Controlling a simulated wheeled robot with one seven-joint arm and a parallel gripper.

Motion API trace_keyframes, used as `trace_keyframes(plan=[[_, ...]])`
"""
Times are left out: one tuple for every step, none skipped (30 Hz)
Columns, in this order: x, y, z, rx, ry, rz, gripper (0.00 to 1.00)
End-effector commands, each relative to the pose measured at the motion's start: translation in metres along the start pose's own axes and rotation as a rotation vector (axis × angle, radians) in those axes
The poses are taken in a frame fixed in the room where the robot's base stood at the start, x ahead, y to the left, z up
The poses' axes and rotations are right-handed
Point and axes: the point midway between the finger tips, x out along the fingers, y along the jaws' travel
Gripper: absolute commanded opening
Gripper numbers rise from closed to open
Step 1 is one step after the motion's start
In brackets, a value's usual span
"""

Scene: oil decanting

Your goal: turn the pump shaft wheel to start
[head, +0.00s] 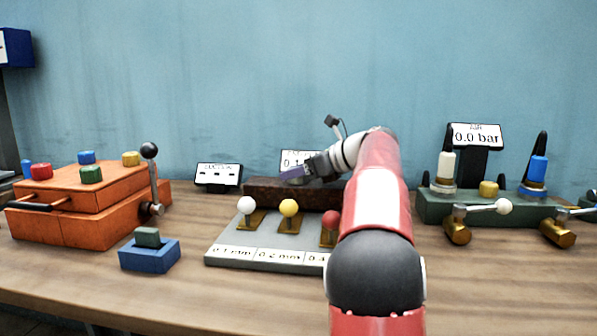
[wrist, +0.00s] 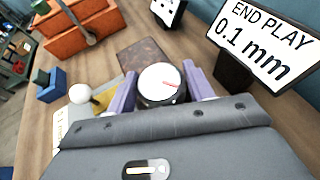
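A round dark wheel with a white face and a short red line (wrist: 160,84) shows in the wrist view, in front of my gripper. I take it for the pump shaft wheel. My gripper's purple fingers (wrist: 160,92) are apart, one on each side of it. They look close to its sides, but I cannot tell if they touch it. In the head view my gripper (head: 293,174) is low over the rusty brown block (head: 265,190); the wheel is hidden there. The block also shows in the wrist view (wrist: 143,57), just beyond the wheel.
The END PLAY display (wrist: 265,42) reads 0.1 mm, close right of my gripper. A grey plate (head: 265,240) with white, yellow and red knobs lies in front. An orange box (head: 85,210) and blue holder (head: 150,257) stand left; a green valve block (head: 440,207) stands right.

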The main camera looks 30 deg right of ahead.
Motion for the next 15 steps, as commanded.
trace_keyframes(plan=[[0.0001, 0.0003, 0.0004, -0.001, 0.000, 0.000, 0.59], [0.0001, 0.0003, 0.0004, 0.000, 0.000, 0.000, 0.63], [0.0001, 0.0002, 0.0003, 0.000, 0.000, 0.000, 0.68], [0.0001, 0.0002, 0.0002, 0.000, 0.000, 0.000, 0.72], [0.0001, 0.0002, 0.0001, 0.000, 0.000, 0.000, 0.72], [0.0001, 0.0002, 0.0000, 0.001, 0.000, 0.000, 0.72], [0.0001, 0.0002, 0.0000, 0.001, 0.000, 0.000, 0.72], [0.0001, 0.0002, -0.0001, 0.001, 0.000, 0.000, 0.72], [0.0000, 0.0001, -0.0002, 0.001, 0.000, 0.000, 0.72], [0.0000, 0.0001, -0.0002, 0.001, 0.000, 0.000, 0.72], [-0.0001, 0.0001, -0.0002, 0.001, 0.001, 0.000, 0.72], [-0.0007, 0.0000, -0.0002, 0.001, 0.000, 0.000, 0.72], [-0.0019, -0.0001, -0.0002, 0.001, 0.000, -0.001, 0.72], [-0.0039, -0.0002, -0.0001, 0.001, 0.000, -0.001, 0.72], [-0.0078, -0.0005, -0.0001, 0.001, 0.000, -0.002, 0.72]])
